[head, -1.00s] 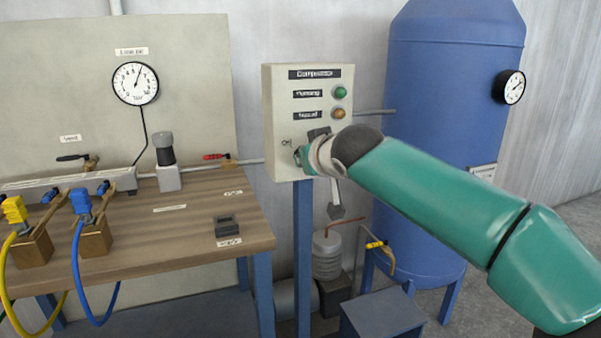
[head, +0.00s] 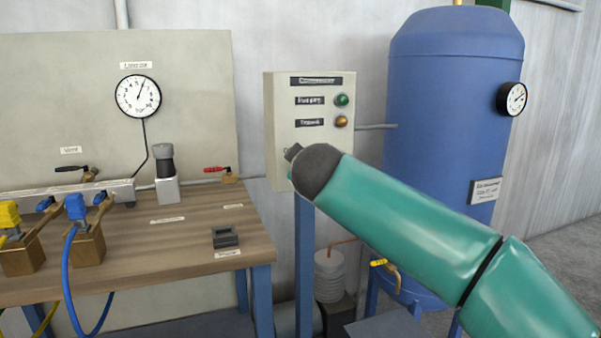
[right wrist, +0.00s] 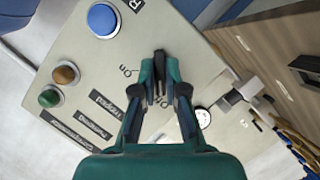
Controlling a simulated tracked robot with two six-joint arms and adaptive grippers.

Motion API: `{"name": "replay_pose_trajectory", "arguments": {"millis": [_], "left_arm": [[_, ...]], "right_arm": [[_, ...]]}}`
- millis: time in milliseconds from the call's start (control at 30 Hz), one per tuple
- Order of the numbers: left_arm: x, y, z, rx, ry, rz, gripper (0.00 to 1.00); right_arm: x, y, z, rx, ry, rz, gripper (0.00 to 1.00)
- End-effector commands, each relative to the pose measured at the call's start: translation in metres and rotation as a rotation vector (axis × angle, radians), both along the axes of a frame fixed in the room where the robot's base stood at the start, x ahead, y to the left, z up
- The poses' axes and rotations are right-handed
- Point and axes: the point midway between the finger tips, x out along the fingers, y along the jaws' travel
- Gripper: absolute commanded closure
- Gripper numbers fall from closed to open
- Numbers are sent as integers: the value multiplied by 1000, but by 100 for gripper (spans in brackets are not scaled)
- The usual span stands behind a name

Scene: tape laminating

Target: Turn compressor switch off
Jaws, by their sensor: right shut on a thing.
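The compressor control box (head: 283,100) is a pale box on a blue post, with a green lamp (head: 342,99) and an amber lamp (head: 341,121). In the right wrist view, the black compressor switch (right wrist: 161,91) sits on the panel between the "On" label and another, partly covered label. My right gripper (right wrist: 160,68) is at the panel with its fingers shut on the switch. In the head view, my right wrist hides the switch and most of the gripper. My left gripper is not in view.
A blue button (right wrist: 104,20) is on the panel near the switch. A blue tank (head: 440,110) with a gauge (head: 511,98) stands right of the box. A wooden workbench (head: 180,235) with valves and hoses is at left.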

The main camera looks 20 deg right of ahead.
Motion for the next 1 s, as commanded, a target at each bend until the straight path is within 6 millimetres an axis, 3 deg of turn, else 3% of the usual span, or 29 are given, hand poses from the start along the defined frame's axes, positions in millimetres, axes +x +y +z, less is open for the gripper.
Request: {"name": "replay_pose_trajectory", "arguments": {"millis": [433,467,600,1000], "left_arm": [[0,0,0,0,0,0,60],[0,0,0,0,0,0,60],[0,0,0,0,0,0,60],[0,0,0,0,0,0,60]], "right_arm": [[0,2,2,-16,-6,7,100],[0,2,2,-16,-6,7,87],[0,2,2,-15,-4,6,64],[-4,2,1,-13,-2,3,64]]}}
